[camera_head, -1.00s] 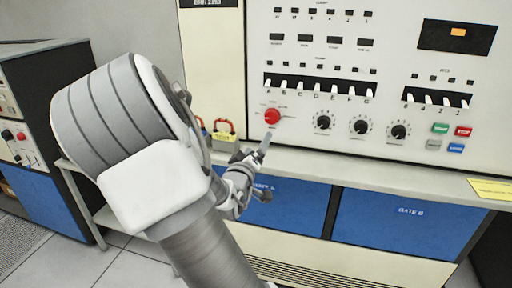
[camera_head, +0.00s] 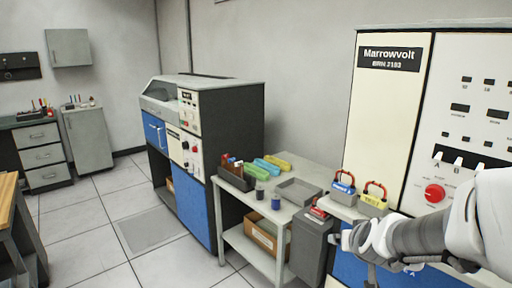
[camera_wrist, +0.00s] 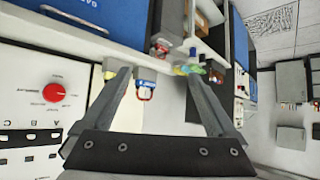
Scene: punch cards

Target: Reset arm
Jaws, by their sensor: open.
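My arm reaches in from the right edge of the head view, in front of the Marrowvolt machine (camera_head: 394,125). My gripper (camera_head: 340,239) points left, near the front of the machine's ledge and beside a dark grey bin (camera_head: 311,243). In the wrist view my gripper (camera_wrist: 158,80) has its two fingers wide apart, with nothing held between them. A blue-tagged padlock-like block (camera_wrist: 146,88) shows behind the gap between the fingers. The red knob (camera_wrist: 54,93) is left of the fingers. The fingertips are small and hard to make out in the head view.
Blue and yellow padlock-like blocks (camera_head: 343,188) (camera_head: 373,204) stand on the ledge. A grey side table (camera_head: 310,172) holds card holders, small jars and a tray (camera_head: 298,191). A blue-fronted cabinet machine (camera_head: 236,130) stands beyond. The tiled floor (camera_head: 100,230) at left is clear.

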